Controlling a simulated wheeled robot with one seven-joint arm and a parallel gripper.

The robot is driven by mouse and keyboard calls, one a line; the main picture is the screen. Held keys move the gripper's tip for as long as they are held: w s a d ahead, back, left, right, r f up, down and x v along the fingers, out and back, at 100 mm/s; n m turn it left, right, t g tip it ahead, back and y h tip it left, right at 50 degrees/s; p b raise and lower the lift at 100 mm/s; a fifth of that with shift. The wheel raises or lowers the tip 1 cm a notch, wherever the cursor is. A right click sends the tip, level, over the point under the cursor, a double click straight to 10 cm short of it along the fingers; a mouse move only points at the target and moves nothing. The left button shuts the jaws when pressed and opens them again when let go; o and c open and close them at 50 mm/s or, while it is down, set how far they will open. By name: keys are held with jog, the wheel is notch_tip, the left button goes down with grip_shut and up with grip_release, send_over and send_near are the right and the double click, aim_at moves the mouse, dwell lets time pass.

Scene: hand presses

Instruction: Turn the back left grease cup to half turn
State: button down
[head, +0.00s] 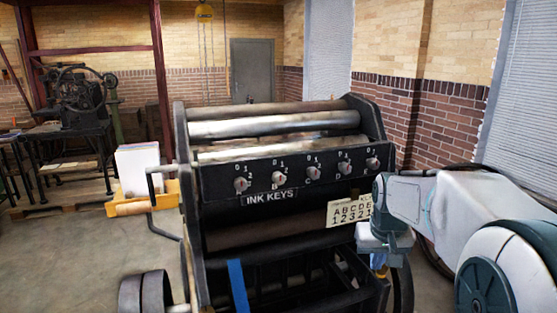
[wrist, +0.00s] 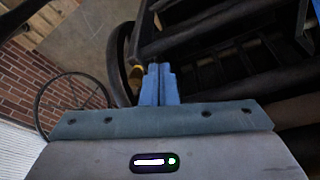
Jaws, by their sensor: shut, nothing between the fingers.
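The black press (head: 265,215) fills the middle of the head view, with rollers on top and a row of ink keys (head: 278,178) on its front panel. My gripper (head: 379,262) is low at the right front of the press, its blue fingers pointing down. In the wrist view the fingers (wrist: 158,70) are together with nothing between them. A small brass-coloured part (wrist: 136,76) is just left of the fingertips in that view, and I cannot tell if they touch. It may be a grease cup, but which one is unclear. No turn mark on it is readable.
A white plate with letters and digits (head: 349,211) hangs on the press near my arm. A blue strip (head: 238,287) lies on the lower front. A dark wheel (wrist: 118,60) is left of the fingers. Another machine (head: 75,95) stands at the back left; floor there is partly open.

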jog(key=w+d+f+m, duration=0.1)
jog(key=w+d+f, duration=0.5)
jog(key=w+d, duration=0.5)
notch_tip(320, 180, down, 7)
jog(key=w+a+b, duration=0.1)
jog(key=b, duration=0.4)
jog(key=shift+w+a+f, duration=0.15)
jog(key=shift+w+a, duration=0.15)
jog(key=shift+w, duration=0.25)
jog(key=shift+a, duration=0.25)
notch_tip(320, 180, up, 6)
jog(key=p, duration=0.4)
jog(key=shift+s, duration=0.3)
